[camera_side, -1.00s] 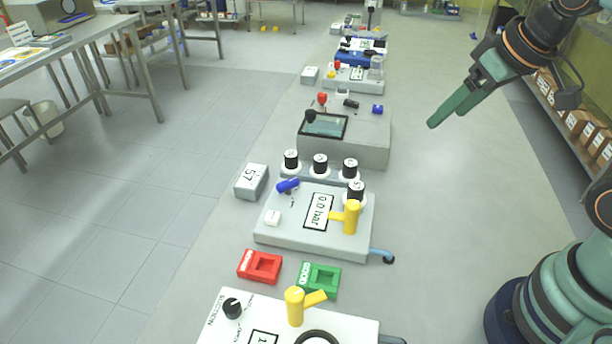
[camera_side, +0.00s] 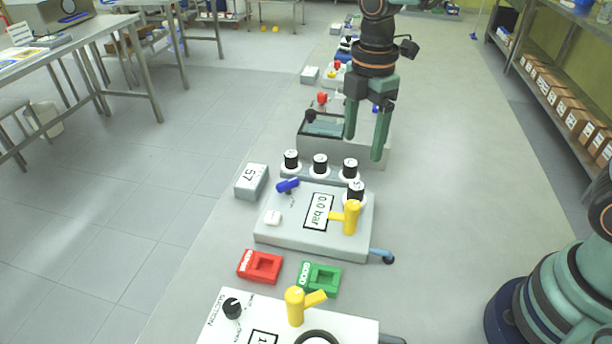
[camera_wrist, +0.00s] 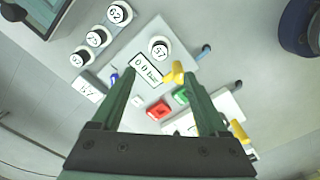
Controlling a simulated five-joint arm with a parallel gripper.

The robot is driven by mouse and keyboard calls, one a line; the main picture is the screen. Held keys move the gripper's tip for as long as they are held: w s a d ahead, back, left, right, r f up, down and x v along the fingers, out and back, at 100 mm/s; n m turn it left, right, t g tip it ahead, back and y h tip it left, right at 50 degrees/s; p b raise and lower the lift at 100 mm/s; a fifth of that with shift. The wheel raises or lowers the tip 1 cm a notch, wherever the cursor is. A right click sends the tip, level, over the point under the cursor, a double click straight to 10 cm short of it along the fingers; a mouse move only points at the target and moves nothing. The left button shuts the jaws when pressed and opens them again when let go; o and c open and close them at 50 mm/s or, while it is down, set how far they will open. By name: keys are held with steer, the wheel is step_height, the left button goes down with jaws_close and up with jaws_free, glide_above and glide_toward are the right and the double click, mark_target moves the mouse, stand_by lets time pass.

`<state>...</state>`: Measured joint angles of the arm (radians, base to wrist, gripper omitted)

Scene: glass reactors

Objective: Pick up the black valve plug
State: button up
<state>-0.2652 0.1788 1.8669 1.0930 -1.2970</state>
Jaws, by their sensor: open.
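Several black valve plugs with numbered white tops show. Three stand in a row on white bases behind the pressure panel: a left one (camera_side: 291,158), a middle one (camera_side: 320,163) and a right one (camera_side: 349,168). One more plug (camera_side: 356,189) sits on the panel's back right corner; in the wrist view its top (camera_wrist: 160,47) seems to read 57. My gripper (camera_side: 364,149) points down, open and empty, above and behind the plugs. In the wrist view my gripper (camera_wrist: 160,76) frames the panel between its fingers, with that plug just beyond the tips. The fingers look apart from every plug.
The grey panel (camera_side: 275,231) carries a yellow handle (camera_side: 351,218), a blue lever (camera_side: 288,185) and a 0.0 bar display (camera_side: 318,211). A grey block marked 57 (camera_side: 251,181) stands to its left. Red (camera_side: 262,266) and green (camera_side: 319,278) holders lie in front. The bench to the right is clear.

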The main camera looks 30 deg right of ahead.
mark_target(357, 185)
step_height(357, 185, down, 12)
steer(key=shift+f, duration=0.1)
stand_by(0.5)
jaws_close()
